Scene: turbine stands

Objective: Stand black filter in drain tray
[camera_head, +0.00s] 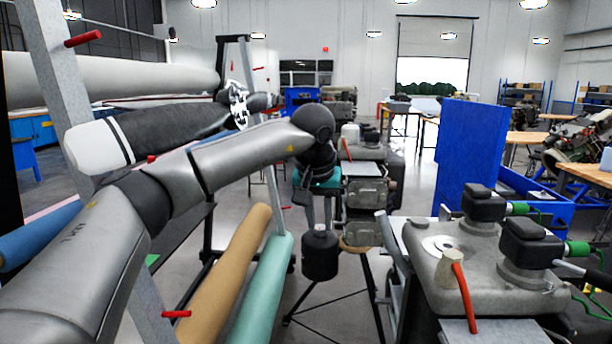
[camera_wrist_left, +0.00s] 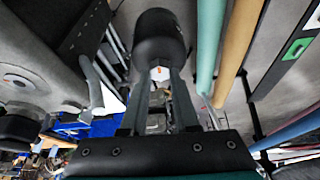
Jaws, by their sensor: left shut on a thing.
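My left gripper (camera_head: 319,226) points straight down in the head view, with its fingers shut on the top of the black filter (camera_head: 320,256). The filter is a short dark cylinder, hanging upright above the floor. In the left wrist view the filter (camera_wrist_left: 160,38) sits between the tips of the left gripper (camera_wrist_left: 160,80), with a pale end piece showing between them. I cannot make out a drain tray for certain; a flat light-grey plate (camera_head: 490,326) shows at the lower right of the head view. My right gripper is not in view.
A grey machine (camera_head: 440,270) with black capped parts, green fittings and a red-handled piece stands at the right. Tan (camera_head: 225,270) and teal (camera_head: 262,290) rolls lean at the left. A black-legged stand (camera_head: 325,305) is below the filter. A blue panel (camera_head: 470,150) stands behind the machine.

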